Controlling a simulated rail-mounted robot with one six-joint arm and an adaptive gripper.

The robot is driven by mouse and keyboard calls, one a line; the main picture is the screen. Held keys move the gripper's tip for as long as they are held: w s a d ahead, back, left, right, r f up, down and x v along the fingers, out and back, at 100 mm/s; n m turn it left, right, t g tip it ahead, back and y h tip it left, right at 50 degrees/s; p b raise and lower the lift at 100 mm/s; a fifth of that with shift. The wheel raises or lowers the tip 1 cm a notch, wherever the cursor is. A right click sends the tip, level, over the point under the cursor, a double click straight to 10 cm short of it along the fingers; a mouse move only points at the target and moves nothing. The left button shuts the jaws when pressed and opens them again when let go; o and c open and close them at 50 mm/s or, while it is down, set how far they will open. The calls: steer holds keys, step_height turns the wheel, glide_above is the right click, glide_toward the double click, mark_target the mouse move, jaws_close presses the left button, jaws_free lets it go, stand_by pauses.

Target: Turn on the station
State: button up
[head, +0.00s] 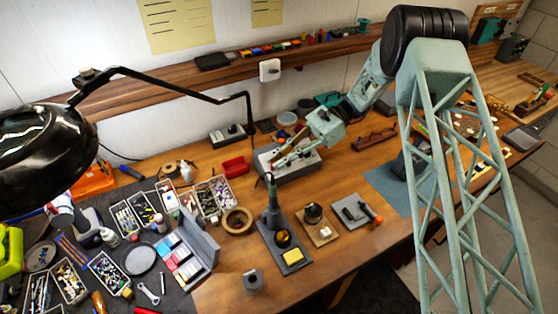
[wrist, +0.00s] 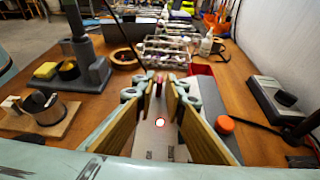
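The station is a grey box (head: 304,163) on the wooden bench, below my gripper in the head view. In the wrist view its grey top (wrist: 207,97) shows behind and between my fingers. A small red part (wrist: 158,86) shows between the fingertips. My gripper (head: 277,159) is over the box with its fingers apart; the gap (wrist: 161,84) also shows in the wrist view. I cannot tell whether the fingertips touch anything.
An iron stand (head: 271,213) with a yellow sponge stands in front of the station. A red tray (head: 233,165) and a grey device (head: 228,135) are to its left. Parts bins (head: 212,197) and a tape roll (head: 237,221) lie left of the stand. A shelf runs along the wall behind.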

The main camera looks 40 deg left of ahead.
steer(key=shift+v, duration=5.95)
steer(key=shift+r, duration=0.1)
steer(key=shift+w+d+r+t, duration=0.1)
steer(key=shift+d+r+t, duration=0.25)
steer(key=shift+r, duration=0.2)
steer(key=s+d+r+n+t+h+b, duration=0.1)
steer(key=s+d+r+t+b, duration=0.15)
steer(key=d+r, duration=0.9)
steer(key=s+d+r+n+t+b, duration=0.15)
steer(key=d+r+t, duration=0.25)
steer(key=d+r, duration=0.75)
steer(key=s+d+r+n+t+h+b, duration=0.1)
steer(key=s+d+r+t, duration=0.2)
steer(key=s+d, duration=0.7)
steer(key=s+d+r+t+h+b, duration=0.15)
steer(key=s+d+r, duration=0.25)
steer(key=s+d, duration=0.6)
steer(key=s+d+f+n+t+h+b, duration=0.1)
steer(key=s+d+f+t, duration=0.1)
steer(key=s+d, duration=0.4)
steer(key=s+d+f+n+t+h, duration=0.1)
steer(key=s+d+f+t, duration=0.1)
steer(key=s+d, duration=0.5)
steer(key=shift+s+d+f+t+b, duration=0.3)
steer(key=shift+f+t+b, duration=0.1)
steer(key=shift+f, duration=0.3)
